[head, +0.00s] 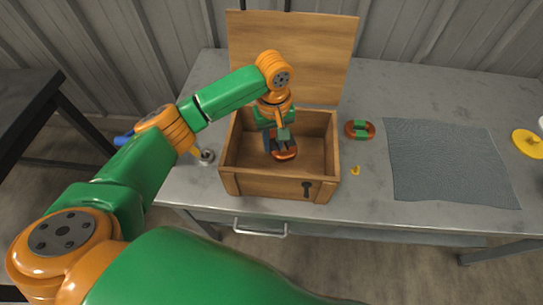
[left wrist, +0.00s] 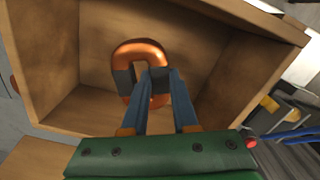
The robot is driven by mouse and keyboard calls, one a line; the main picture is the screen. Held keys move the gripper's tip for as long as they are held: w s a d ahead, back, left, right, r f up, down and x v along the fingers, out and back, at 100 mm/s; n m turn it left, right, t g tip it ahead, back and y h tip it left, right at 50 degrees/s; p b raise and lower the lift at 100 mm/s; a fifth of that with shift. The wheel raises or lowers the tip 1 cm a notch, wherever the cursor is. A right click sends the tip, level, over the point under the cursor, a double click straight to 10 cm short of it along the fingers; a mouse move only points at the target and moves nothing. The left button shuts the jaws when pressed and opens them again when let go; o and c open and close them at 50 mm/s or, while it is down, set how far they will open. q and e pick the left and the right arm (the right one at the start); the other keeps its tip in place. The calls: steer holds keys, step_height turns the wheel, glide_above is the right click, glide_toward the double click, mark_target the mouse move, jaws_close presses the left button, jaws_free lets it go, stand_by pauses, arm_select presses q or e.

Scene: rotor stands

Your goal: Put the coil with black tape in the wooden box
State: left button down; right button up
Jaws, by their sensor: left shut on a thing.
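The wooden box (head: 236,184) stands on the grey table with its lid (head: 290,50) raised at the back. My left gripper (head: 281,145) reaches down inside the box. It is shut on the orange-copper coil with black tape (head: 287,155). The left wrist view shows the coil (left wrist: 140,50) as a ring with dark tape, one side at the tips of the blue fingers (left wrist: 156,76). The coil is within the box walls; I cannot tell whether it touches the floor. My right gripper is not in view.
A second coil with green tape (head: 360,129) lies on the table right of the box. A small yellow piece (head: 355,170) lies near it. A grey mat (head: 450,160) and a yellow disc (head: 527,143) are farther right. A small round metal part (head: 206,157) sits left of the box.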

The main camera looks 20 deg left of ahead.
mark_target(273, 145)
arm_select(q)
step_height(273, 145, down, 6)
steer(key=shift+f, duration=0.25)
steer(key=shift+f, duration=0.15)
steer(key=c, duration=0.7)
jaws_free()
step_height(273, 145, up, 12)
steer(key=shift+r, duration=0.15)
